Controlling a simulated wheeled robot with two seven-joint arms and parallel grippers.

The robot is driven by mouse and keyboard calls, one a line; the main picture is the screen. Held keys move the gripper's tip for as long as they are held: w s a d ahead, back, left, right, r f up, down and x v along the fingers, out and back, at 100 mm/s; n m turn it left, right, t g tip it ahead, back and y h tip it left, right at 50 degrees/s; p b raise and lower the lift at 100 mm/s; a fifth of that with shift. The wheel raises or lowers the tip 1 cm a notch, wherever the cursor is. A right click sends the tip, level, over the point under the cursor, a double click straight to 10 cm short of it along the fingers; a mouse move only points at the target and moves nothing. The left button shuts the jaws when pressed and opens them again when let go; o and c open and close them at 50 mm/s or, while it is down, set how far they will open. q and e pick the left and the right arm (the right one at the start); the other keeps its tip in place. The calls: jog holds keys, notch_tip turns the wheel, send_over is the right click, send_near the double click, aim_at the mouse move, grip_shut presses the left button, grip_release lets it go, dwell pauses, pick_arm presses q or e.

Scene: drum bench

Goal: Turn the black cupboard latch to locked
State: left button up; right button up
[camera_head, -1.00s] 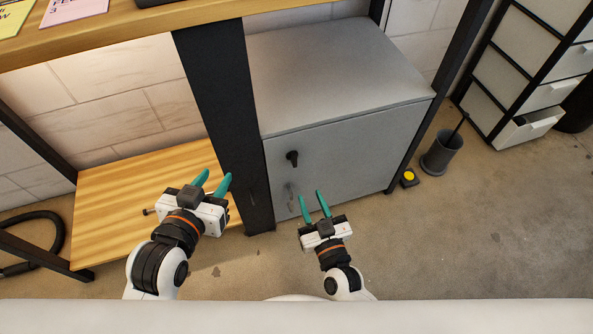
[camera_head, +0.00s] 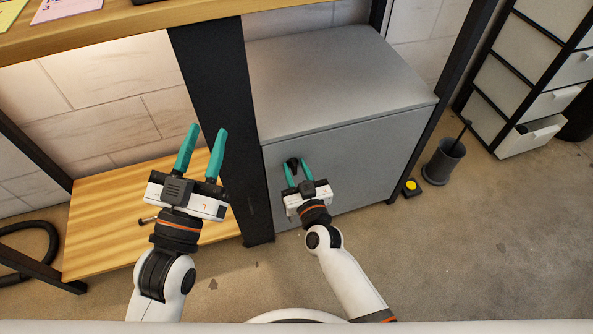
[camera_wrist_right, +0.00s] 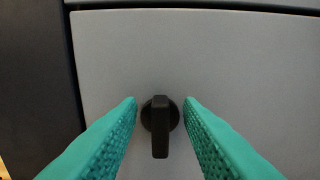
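The black latch (camera_wrist_right: 160,122) sits on the grey cupboard door (camera_wrist_right: 225,60), its handle pointing straight down in the right wrist view. In the head view the latch (camera_head: 293,163) shows at the door's upper left, partly hidden by my right gripper. My right gripper (camera_head: 298,172) is open, with a teal finger on each side of the latch and a gap on both sides; I cannot tell how far the tips are from the door. My left gripper (camera_head: 205,150) is open and empty, in front of the black post left of the cupboard.
A black post (camera_head: 215,100) stands beside the cupboard's left side, with a wooden shelf (camera_head: 105,215) left of it. A yellow-topped black box (camera_head: 411,187) and a dark bin (camera_head: 443,160) stand on the floor at right. A drawer unit (camera_head: 525,85) has one drawer open.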

grip_shut()
